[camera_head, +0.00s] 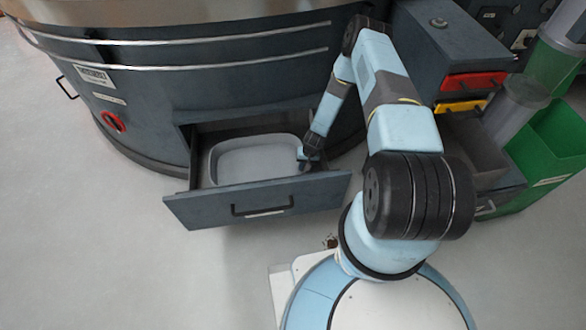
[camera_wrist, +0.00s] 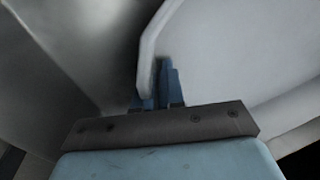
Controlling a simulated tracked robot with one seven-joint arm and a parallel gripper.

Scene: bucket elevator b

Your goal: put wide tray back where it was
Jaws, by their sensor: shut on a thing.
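The wide tray (camera_head: 255,160) is a light grey, shallow tray with rounded corners. It is inside the open drawer (camera_head: 258,205) at the base of the large round dark machine. My gripper (camera_head: 306,166) is at the tray's right rim, inside the drawer's right side. In the wrist view my gripper (camera_wrist: 160,88) is shut on the rim of the wide tray (camera_wrist: 225,60), with the pale wall running up between the blue fingers. I cannot tell whether the tray rests fully on the drawer floor.
A dark cabinet with a red drawer (camera_head: 474,82) and a yellow drawer (camera_head: 461,106) stands at the right, with an open grey drawer (camera_head: 473,150) below. A green bin (camera_head: 550,150) is beside it. The floor (camera_head: 90,240) at left is clear.

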